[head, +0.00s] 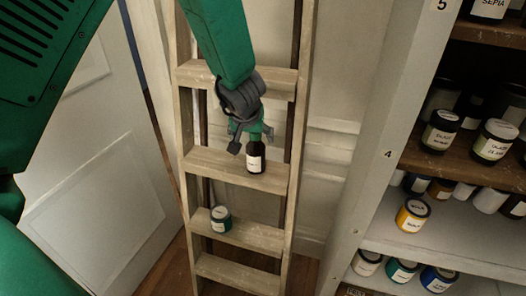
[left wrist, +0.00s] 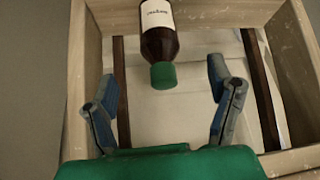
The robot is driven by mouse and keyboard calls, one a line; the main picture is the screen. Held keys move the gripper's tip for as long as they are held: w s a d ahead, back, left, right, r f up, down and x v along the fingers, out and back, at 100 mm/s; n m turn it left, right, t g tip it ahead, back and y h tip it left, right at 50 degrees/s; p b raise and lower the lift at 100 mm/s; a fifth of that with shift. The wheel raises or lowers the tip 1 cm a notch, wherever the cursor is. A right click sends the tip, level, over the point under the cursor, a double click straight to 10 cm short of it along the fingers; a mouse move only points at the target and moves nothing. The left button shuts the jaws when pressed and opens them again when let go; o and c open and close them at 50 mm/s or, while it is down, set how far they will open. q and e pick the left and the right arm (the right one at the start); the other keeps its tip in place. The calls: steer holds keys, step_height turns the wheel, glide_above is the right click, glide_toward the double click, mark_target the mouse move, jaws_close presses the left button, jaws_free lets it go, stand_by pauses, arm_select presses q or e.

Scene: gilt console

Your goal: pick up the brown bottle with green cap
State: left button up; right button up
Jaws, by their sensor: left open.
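The brown bottle (head: 256,158) with a white label stands upright on a step of the wooden ladder (head: 232,167). In the left wrist view the bottle (left wrist: 159,42) shows at the top centre, with its green cap (left wrist: 163,75) pointing towards my gripper. My left gripper (head: 250,138) is at the cap's height in the head view, close to the bottle. In the left wrist view its two fingers (left wrist: 164,95) are spread wide, with the cap ahead of the space between them and nothing held. My right gripper is not in view.
A jar (head: 221,219) with a dark lid stands on a lower step. The ladder's side rails (head: 298,130) flank the steps. Shelves at right hold several labelled jars, including a yellow one (head: 412,214). A white panelled door (head: 90,200) stands at left.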

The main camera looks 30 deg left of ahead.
mark_target(254, 150)
arm_select(q)
steer(key=x, duration=0.4)
steer(key=b+x, duration=0.1)
steer(key=shift+w+d+f, duration=0.25)
steer(key=shift+f, duration=0.15)
steer(key=x, duration=0.1)
steer(key=b+x, duration=0.1)
steer(key=x, duration=0.3)
steer(key=shift+s+a+b, duration=0.2)
steer(key=shift+s+b, duration=0.1)
steer(key=shift+b, duration=0.1)
steer(key=shift+w+f, duration=0.25)
steer(key=shift+f, duration=0.05)
steer(key=shift+s+r, duration=0.1)
steer(key=shift+r, duration=0.05)
steer(key=shift+c, duration=0.5)
steer(key=shift+d, duration=0.1)
steer(key=c, duration=1.5)
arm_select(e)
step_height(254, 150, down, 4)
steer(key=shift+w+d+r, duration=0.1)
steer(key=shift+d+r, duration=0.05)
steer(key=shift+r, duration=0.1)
